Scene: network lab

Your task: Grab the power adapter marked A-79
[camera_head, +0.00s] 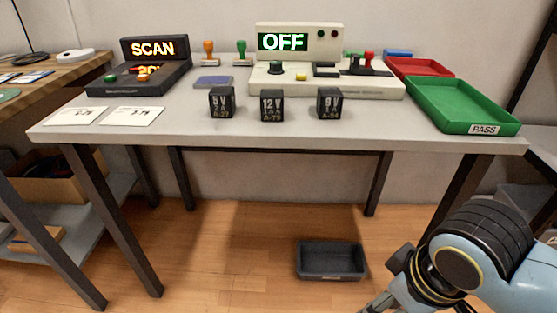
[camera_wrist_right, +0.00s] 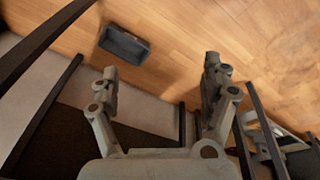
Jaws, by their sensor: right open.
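Three black block-shaped power adapters stand in a row near the table's front edge in the head view. The middle one, printed 12 V with what reads as A-79 (camera_head: 272,106), is upright between the 5 V adapter (camera_head: 222,103) and the 9 V adapter (camera_head: 328,103). My right gripper (camera_head: 374,307) is low at the bottom right, below the tabletop and well apart from the adapters. In the right wrist view my right gripper (camera_wrist_right: 162,78) is open, with nothing between its fingers. My left gripper is not in view.
The grey table (camera_head: 180,135) holds a SCAN device (camera_head: 140,75), an OFF-display tester (camera_head: 330,85), a green PASS tray (camera_head: 465,107), a red tray (camera_head: 418,67) and white cards (camera_head: 75,115). A dark bin (camera_head: 331,260) sits on the floor beneath. The tabletop's front edge lies between my right gripper and the adapters.

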